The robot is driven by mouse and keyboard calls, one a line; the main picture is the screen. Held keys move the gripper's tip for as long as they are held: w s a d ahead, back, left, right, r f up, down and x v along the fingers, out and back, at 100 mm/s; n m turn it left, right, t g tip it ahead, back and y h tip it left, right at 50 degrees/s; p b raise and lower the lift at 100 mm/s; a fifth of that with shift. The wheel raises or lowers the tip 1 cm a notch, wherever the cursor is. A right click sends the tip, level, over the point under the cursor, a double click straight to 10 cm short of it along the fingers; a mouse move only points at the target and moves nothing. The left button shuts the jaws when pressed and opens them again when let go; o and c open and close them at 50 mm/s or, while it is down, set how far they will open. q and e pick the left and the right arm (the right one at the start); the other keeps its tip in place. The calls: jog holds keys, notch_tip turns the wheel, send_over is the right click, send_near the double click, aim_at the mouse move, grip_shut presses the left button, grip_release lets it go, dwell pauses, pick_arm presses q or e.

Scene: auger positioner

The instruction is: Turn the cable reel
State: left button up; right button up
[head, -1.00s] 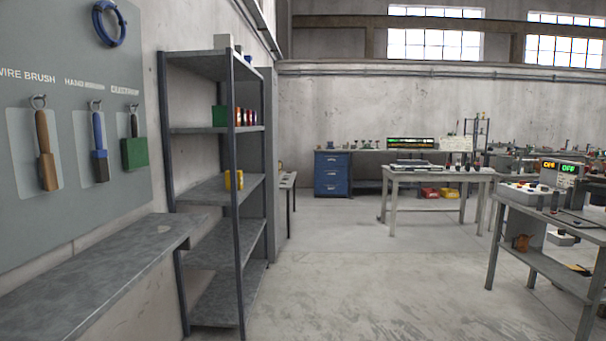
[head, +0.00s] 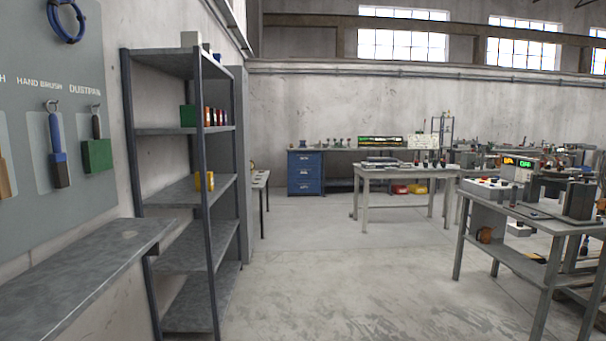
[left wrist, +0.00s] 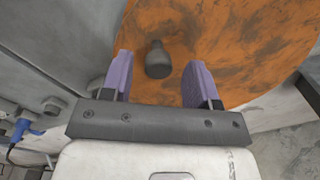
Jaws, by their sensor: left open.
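In the left wrist view, a large round orange plate with dark worn patches (left wrist: 235,45) fills the upper part; it looks like the side of the cable reel. A dark grey knob (left wrist: 157,62) stands out from it. My left gripper (left wrist: 160,72) is open, with one purple finger on each side of the knob and a gap on both sides. I cannot tell how deep the fingers reach or whether they touch the plate. Neither the reel nor my grippers show in the head view. My right gripper is in no view.
In the head view, a grey shelf rack (head: 187,185) and a wall ledge (head: 85,270) stand at left. A workbench with devices (head: 530,218) is at right. The floor between is clear. A blue plug and cable (left wrist: 22,128) show at left in the left wrist view.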

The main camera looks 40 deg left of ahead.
pick_arm(q)
jog(key=shift+p+v, duration=0.65)
jog(key=shift+v, duration=1.95)
